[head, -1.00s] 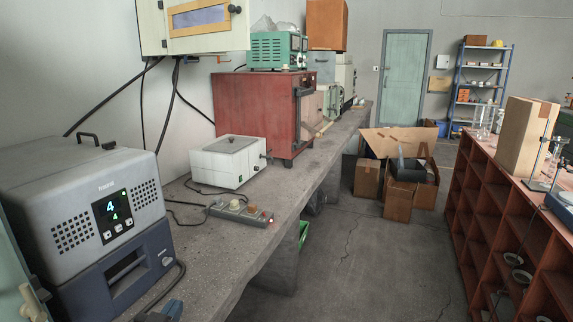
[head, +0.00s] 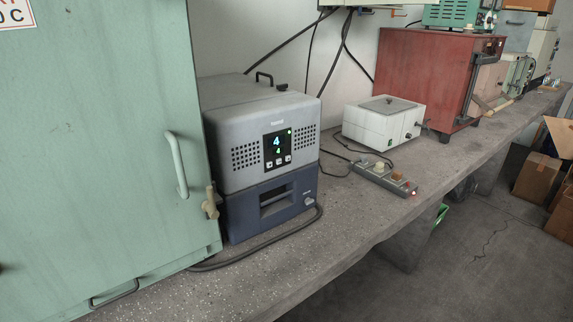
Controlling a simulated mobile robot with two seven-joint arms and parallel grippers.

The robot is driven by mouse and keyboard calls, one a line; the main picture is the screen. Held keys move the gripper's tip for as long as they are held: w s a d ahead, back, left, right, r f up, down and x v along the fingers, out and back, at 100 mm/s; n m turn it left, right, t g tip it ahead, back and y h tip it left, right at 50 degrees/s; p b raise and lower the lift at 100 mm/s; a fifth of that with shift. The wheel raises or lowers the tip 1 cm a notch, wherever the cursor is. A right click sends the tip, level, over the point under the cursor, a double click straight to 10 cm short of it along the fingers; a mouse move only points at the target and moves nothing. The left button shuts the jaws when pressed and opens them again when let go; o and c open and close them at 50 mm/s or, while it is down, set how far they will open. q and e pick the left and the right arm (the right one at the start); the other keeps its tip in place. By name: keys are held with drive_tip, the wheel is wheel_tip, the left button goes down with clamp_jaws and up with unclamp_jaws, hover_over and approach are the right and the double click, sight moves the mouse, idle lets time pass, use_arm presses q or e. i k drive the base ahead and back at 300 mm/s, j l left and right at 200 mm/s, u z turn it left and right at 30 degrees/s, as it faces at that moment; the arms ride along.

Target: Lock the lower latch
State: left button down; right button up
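A large pale green cabinet (head: 100,130) fills the left of the head view. Its door has a light green vertical handle (head: 178,165) near the right edge. A beige-brown latch (head: 211,201) sits at the door's right edge, lower than the handle. It is the only latch I can make out, and I cannot tell whether it is locked. The cabinet's upper part is cut off by the frame. Neither of my grippers shows.
A grey and blue device with a lit display (head: 277,146) stands on the concrete bench (head: 330,232) right beside the cabinet. Its cable (head: 255,245) loops in front. Further right are a white box (head: 383,122), a power strip (head: 385,178) and a red oven (head: 435,78). Bare bench lies in front.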

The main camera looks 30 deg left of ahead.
sight(209, 207)
drive_tip(key=u, duration=1.3)
